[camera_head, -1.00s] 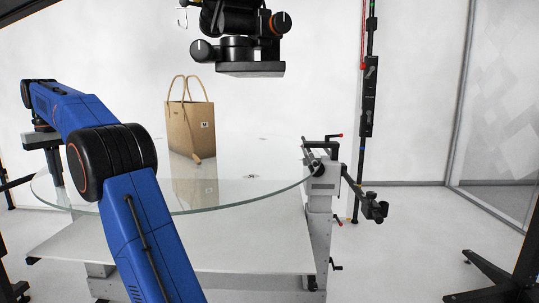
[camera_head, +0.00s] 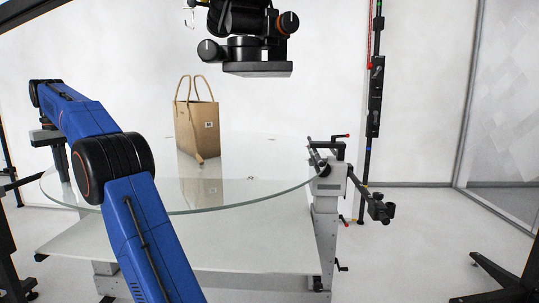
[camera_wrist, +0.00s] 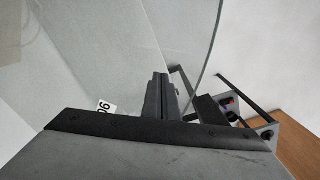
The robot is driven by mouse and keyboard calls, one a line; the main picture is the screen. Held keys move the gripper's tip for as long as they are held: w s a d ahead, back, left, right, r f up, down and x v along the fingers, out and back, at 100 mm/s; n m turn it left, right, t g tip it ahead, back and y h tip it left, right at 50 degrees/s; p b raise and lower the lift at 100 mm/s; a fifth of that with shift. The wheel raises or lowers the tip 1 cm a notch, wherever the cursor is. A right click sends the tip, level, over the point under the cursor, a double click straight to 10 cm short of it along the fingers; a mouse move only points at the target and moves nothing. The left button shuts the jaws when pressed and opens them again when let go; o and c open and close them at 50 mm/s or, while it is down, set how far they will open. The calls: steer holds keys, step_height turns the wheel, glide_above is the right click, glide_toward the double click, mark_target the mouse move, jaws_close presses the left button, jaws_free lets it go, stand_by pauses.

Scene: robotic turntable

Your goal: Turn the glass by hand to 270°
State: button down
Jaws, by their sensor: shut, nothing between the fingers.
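The round glass plate (camera_head: 120,195) lies level on its stand, with a brown paper bag (camera_head: 197,130) upright on it. Its curved rim also shows in the wrist view (camera_wrist: 205,70), with a white number label (camera_wrist: 104,107) at lower left, upside down, apparently reading 90. My gripper (camera_wrist: 160,90) has its dark fingers together, empty, over the glass just inside the rim. I cannot tell whether the fingers touch the glass. In the head view my blue arm reaches over the plate's left side, and my fingers are not clearly visible there.
A black camera head (camera_head: 255,60) hangs above the plate. A clamp assembly (camera_head: 330,175) stands at the right rim. A black pole (camera_head: 375,100) rises behind it, and a dark stand leg (camera_head: 495,275) is at lower right. The floor between is clear.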

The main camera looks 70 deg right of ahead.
steer(key=shift+w+d, duration=0.3)
steer(key=shift+w, duration=0.55)
steer(key=shift+w+d, duration=0.25)
steer(key=shift+w, duration=0.6)
steer(key=shift+w, duration=0.1)
steer(key=shift+w+d+f, duration=0.1)
steer(key=shift+w+d, duration=0.25)
steer(key=shift+w, duration=0.45)
steer(key=shift+w+d, duration=0.35)
steer(key=shift+w, duration=0.4)
steer(key=shift+w, duration=0.1)
